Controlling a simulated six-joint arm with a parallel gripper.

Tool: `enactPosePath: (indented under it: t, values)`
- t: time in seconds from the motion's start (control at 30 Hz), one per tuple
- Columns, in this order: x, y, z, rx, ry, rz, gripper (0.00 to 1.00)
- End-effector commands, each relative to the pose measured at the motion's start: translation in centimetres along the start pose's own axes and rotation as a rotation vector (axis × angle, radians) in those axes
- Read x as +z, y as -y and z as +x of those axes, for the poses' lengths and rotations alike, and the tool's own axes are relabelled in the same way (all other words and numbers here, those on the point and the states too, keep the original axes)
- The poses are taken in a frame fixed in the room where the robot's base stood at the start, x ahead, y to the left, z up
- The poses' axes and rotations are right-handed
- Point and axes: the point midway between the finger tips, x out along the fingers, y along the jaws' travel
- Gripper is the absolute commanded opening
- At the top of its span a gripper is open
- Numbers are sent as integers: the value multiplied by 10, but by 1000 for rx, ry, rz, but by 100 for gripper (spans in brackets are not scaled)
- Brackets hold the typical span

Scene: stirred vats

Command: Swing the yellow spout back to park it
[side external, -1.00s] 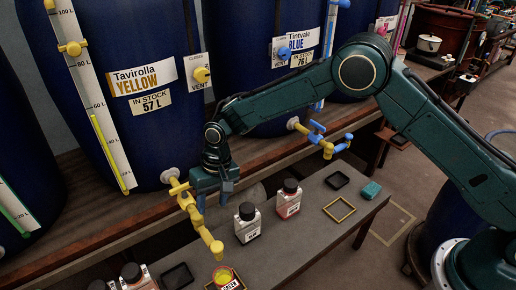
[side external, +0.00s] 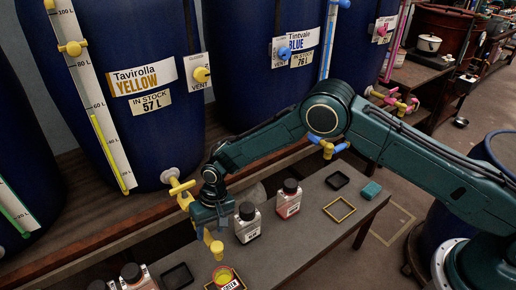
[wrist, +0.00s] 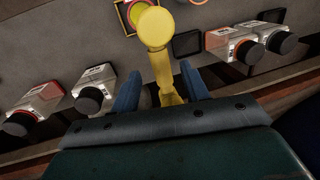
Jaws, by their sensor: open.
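The yellow spout (side external: 217,247) reaches out from the tap (side external: 181,188) on the yellow vat (side external: 140,125), its knobbed end over a cup of yellow (side external: 225,276) on the bench. In the wrist view the spout (wrist: 155,35) runs between the two blue fingers of my gripper (wrist: 159,82), with a gap showing at least on the left. My gripper (side external: 212,222) is open, down around the spout's outer part. It hides the middle of the spout in the side view.
Square-shouldered bottles with black caps (side external: 248,222) (side external: 289,198) stand right of the spout; more (side external: 135,278) stand at left. A dark empty tray (side external: 177,276) lies left of the cup.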

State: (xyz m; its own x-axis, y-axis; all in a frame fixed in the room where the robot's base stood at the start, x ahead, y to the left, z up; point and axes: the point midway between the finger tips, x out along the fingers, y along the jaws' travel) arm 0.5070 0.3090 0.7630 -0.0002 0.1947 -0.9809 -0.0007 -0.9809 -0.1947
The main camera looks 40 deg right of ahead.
Motion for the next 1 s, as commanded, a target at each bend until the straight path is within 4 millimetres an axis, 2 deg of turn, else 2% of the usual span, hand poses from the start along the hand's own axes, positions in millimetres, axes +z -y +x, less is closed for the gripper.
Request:
enactPosePath:
  t: [0.1, 0.3, 0.67, 0.7, 0.77, 0.9, 0.93, 1.0]
  values:
    - [0, 0, 15, 1, 1, 0, 45]
    - [0, 0, 29, 0, 0, 0, 45]
    - [0, 0, 32, 0, -1, 0, 45]
    - [0, 0, 32, 0, -1, 0, 44]
    - [0, 0, 32, 0, -1, 0, 32]
    - [0, 0, 32, 0, -1, 0, 4]
    - [0, 0, 32, 0, -1, 0, 0]
    - [0, 0, 32, 0, 0, 0, 0]
